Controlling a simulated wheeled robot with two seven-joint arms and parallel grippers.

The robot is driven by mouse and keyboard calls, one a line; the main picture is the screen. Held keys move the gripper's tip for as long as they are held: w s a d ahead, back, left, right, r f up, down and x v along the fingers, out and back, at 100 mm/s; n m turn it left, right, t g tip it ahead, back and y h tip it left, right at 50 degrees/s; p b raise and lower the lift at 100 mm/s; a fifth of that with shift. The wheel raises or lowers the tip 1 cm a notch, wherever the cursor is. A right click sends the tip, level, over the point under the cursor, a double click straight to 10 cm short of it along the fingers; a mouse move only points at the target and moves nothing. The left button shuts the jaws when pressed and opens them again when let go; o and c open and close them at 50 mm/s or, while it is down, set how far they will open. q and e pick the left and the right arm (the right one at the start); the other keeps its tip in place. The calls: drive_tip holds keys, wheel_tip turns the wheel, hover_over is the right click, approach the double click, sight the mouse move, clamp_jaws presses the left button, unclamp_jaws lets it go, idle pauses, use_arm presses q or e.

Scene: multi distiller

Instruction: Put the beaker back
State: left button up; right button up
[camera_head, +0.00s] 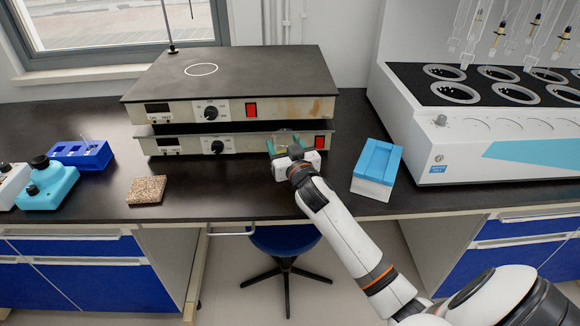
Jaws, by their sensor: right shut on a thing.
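My right gripper (284,146) reaches in from the lower right, in front of the stacked hot plates. Its green fingertips are shut on a clear glass beaker (286,137), which is small and hard to make out against the lower hot plate (187,145). The gripper and wrist partly hide the beaker. I cannot tell whether its base touches anything. My left gripper is not in view.
The upper hot plate (250,72) has a white ring marked on top. A cork mat (147,190) lies front left. A blue-and-white box (377,168) and large distiller (475,130) stand right. A stool (285,240) is below.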

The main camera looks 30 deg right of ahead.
drive_tip(key=shift+f+b, duration=0.4)
drive_tip(key=shift+f, duration=2.25)
drive_tip(key=shift+f, duration=0.1)
drive_tip(key=o, duration=1.2)
drive_tip(key=shift+r, duration=0.2)
drive_tip(key=v, duration=1.2)
drive_tip(key=shift+s+f, duration=0.1)
